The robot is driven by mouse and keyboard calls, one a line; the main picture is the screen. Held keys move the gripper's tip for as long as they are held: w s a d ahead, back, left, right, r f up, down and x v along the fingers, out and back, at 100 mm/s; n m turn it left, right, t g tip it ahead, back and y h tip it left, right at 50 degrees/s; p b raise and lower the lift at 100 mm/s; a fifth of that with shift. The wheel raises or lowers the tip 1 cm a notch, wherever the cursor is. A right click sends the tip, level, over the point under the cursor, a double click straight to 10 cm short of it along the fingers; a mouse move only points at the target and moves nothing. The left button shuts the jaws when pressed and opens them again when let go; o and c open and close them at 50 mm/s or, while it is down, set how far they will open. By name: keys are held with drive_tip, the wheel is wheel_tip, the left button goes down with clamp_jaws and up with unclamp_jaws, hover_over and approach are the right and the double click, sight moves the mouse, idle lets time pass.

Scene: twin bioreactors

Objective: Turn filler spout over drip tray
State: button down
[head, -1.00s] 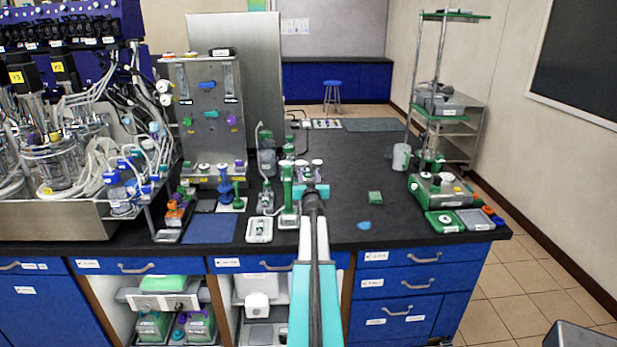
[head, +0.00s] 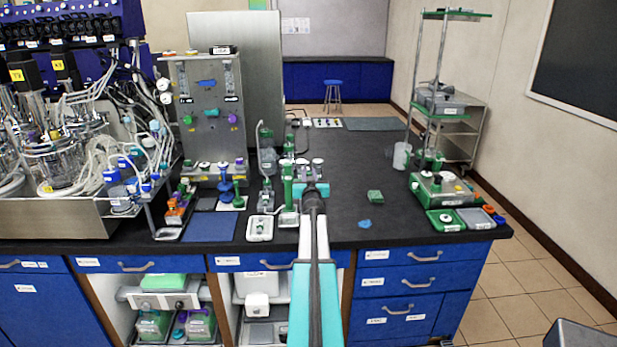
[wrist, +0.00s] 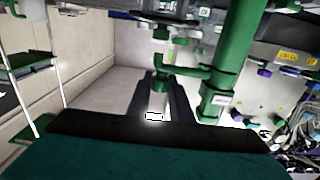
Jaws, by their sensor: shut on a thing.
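The filler is a green upright post (head: 287,187) near the bench's front edge in the head view. In the wrist view the thick green post (wrist: 237,55) has a green side arm, the spout (wrist: 190,73), reaching left to a green collar with a pale lower end. My gripper (wrist: 160,103) is shut on the spout's end, its dark fingers on either side. In the head view my gripper (head: 312,189) is just right of the post, its fingertips hidden. A small white tray (head: 260,236) sits left of the post; I cannot tell whether it is the drip tray.
Tubing and glass vessels (head: 60,160) crowd the left, beside a steel valve panel (head: 210,125). A small green block (head: 375,197) and a blue piece (head: 364,224) lie to the right. The dark bench (head: 365,155) is mostly clear behind them.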

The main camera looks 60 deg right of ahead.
drive_tip(key=b, duration=0.4)
drive_tip(key=shift+s+f+g+b, duration=0.25)
drive_tip(key=shift+g+b, duration=0.05)
